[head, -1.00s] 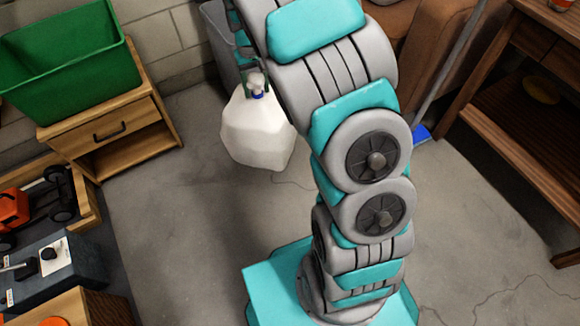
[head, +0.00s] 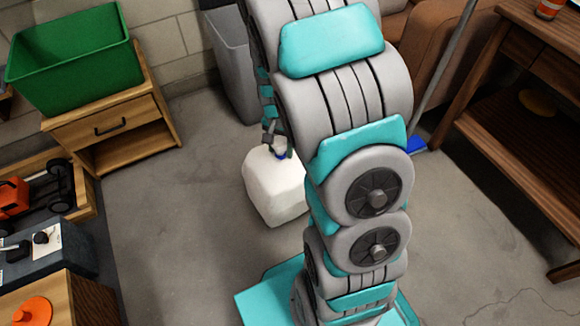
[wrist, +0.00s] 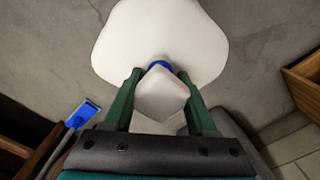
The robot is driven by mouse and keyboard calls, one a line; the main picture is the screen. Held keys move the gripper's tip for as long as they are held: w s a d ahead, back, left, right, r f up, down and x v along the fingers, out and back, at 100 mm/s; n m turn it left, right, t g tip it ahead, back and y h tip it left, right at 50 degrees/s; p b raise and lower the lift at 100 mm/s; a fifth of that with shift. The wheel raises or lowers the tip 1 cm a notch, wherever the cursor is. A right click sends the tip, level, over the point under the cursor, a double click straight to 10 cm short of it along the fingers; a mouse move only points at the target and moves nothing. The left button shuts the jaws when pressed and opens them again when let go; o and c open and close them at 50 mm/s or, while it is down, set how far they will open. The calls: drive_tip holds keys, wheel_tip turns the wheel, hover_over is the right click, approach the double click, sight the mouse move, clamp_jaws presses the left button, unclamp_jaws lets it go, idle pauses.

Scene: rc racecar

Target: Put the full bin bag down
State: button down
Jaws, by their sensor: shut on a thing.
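The full bin bag (head: 276,190) is white and bulging, with a blue tie at its neck. My gripper (head: 272,141) is shut on the bag's gathered top, and the bag hangs upright below it. In the head view my arm hides part of the bag's right side. I cannot tell for sure whether its bottom touches the floor. In the wrist view the green fingers of my gripper (wrist: 158,88) stand on either side of the bag's neck, and the white body of the bag (wrist: 160,35) spreads beyond them.
The concrete floor (head: 170,235) around the bag is clear. A grey bin (head: 232,70) stands behind it by the wall. A wooden cabinet (head: 112,125) with a green crate (head: 78,62) is at left.

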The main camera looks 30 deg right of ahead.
drive_tip(key=shift+s+f, duration=0.2)
drive_tip(key=shift+s, duration=0.15)
drive_tip(key=shift+d+f+m, duration=0.1)
drive_tip(key=shift+d+m, duration=0.1)
drive_tip(key=shift+m, duration=0.1)
drive_tip(key=w+d+f, duration=0.5)
drive_tip(key=w+d, duration=0.4)
drive_tip(key=w, duration=0.3)
drive_tip(key=shift+w+d, duration=0.15)
drive_tip(key=shift+d, duration=0.25)
drive_tip(key=shift+c, duration=1)
unclamp_jaws()
